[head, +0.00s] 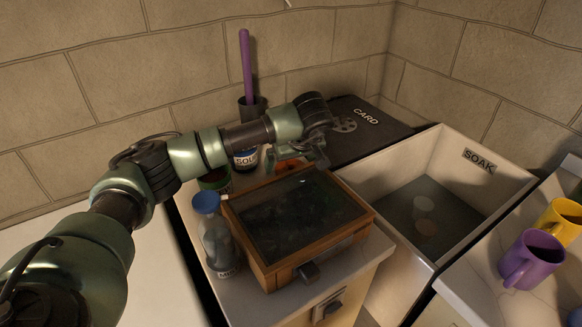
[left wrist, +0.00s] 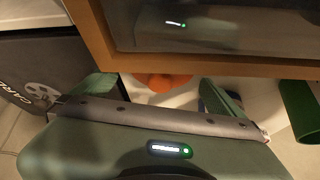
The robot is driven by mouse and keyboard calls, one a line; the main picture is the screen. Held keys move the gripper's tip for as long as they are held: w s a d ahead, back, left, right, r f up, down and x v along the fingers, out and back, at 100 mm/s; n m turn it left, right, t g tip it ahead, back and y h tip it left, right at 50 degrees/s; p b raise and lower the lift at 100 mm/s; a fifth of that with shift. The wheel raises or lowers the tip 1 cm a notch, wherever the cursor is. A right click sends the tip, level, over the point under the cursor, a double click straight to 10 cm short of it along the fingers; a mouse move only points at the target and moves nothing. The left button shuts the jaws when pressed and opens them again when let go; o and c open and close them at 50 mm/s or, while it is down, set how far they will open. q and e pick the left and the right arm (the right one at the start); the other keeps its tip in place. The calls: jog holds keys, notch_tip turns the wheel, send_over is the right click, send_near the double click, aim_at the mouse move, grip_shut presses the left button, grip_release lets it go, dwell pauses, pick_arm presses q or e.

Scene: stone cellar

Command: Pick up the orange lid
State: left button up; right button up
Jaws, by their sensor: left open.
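The orange lid (head: 287,165) shows as a small patch behind the wooden glass-topped box (head: 262,268), partly hidden by my left gripper (head: 302,160). In the left wrist view the orange lid (left wrist: 163,82) lies on the pale counter, between my gripper's two spread green fingers and partly covered by the box's edge. My left gripper is open with nothing held, over the back side of the box. I cannot tell whether a finger touches the lid. My right gripper is not in view.
A bottle with a blue cap (head: 206,203) stands left of the box. A green container (head: 214,180), a labelled can (head: 246,158) and a dark cup with a purple stick (head: 246,65) stand behind. A SOAK basin (head: 440,150), CARD panel (head: 372,125) and purple mug (head: 532,258) are right.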

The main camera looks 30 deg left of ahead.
pick_arm(q)
jog(key=c, duration=1.3)
jog(key=shift+c, duration=0.3)
jog(key=shift+r, duration=0.15)
